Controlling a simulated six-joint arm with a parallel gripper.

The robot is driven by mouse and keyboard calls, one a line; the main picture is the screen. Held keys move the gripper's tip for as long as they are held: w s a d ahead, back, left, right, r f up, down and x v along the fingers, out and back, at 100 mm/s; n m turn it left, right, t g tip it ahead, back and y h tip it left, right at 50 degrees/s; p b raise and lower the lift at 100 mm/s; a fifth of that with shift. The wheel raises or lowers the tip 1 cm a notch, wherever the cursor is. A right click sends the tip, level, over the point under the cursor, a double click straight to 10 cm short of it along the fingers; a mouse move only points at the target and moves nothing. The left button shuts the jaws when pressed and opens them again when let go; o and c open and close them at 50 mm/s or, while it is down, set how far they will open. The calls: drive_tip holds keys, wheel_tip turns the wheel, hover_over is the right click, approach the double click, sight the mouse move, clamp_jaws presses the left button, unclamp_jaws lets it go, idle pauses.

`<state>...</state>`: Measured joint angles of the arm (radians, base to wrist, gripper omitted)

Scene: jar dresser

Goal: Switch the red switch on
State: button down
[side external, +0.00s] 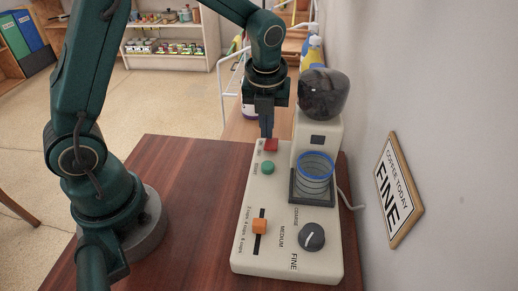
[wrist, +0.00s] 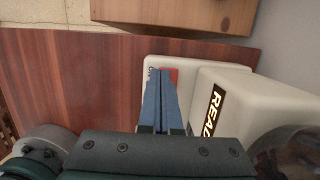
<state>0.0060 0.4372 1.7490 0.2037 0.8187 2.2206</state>
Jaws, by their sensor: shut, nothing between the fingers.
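The red switch (side external: 271,145) is near the far end of the cream coffee grinder's panel (side external: 275,205). My gripper (side external: 267,134) is shut and empty, pointing down with its fingertips at or just above the red switch. In the wrist view the shut blue fingers (wrist: 160,75) reach over the panel, and part of the red switch (wrist: 172,74) shows at their right. The fingers cover the rest of it. I cannot tell whether they touch the switch or which way it is set.
A green button (side external: 268,167), an orange slider (side external: 259,226) and a dark dial (side external: 312,236) are on the panel. A clear blue-rimmed container (side external: 316,168) and a dark hopper (side external: 324,93) stand right of my gripper. The wooden table (side external: 185,180) is clear on the left.

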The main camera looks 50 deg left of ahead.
drive_tip(key=shift+s+d+r, duration=0.15)
drive_tip(key=shift+s+d, duration=0.2)
drive_tip(key=shift+r, duration=0.1)
wheel_tip(320, 180, up, 14)
drive_tip(key=w+a, duration=0.2)
drive_tip(key=shift+f, duration=0.25)
idle(0.5)
